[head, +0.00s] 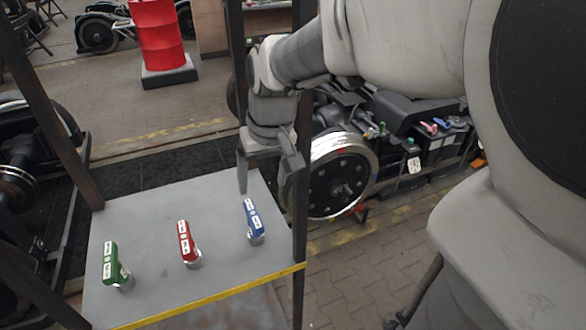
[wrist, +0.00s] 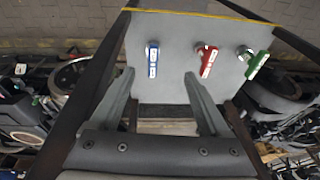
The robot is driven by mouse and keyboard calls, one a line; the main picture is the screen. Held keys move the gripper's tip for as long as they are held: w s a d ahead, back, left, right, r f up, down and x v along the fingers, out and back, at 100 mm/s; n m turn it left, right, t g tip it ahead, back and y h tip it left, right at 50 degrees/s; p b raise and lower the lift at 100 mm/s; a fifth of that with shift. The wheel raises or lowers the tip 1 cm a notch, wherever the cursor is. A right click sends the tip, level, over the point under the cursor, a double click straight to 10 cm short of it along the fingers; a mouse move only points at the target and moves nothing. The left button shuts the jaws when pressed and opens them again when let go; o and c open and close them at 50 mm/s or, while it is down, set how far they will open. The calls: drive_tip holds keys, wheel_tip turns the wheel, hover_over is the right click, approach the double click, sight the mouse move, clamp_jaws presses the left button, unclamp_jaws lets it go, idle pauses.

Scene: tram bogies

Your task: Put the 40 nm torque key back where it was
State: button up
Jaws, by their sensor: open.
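Three torque keys rest on a grey shelf plate (head: 150,235): a green key (head: 111,262), a red key (head: 185,240) and a blue key (head: 252,218). Each has a white label, too small to read, so I cannot tell which is 40 nm. My gripper (head: 268,182) is open and empty above the plate's far edge, nearest the blue key. In the wrist view the blue key (wrist: 152,60) lies just beyond the open fingertips (wrist: 160,76). The red key (wrist: 207,62) and green key (wrist: 256,66) stand further right there.
Dark posts (head: 300,170) frame the plate, and a yellow strip (head: 215,296) runs along its front edge. A bogie wheel (head: 340,175) stands behind to the right, with small coloured items (head: 440,125) on equipment beyond. A red barrel (head: 158,35) stands at the back.

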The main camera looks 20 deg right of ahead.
drive_tip(key=s+r+t, duration=0.3)
drive_tip(key=s+r, duration=0.1)
drive_tip(key=s, duration=0.9)
drive_tip(key=shift+s+h, duration=0.2)
drive_tip(key=shift+h, duration=0.2)
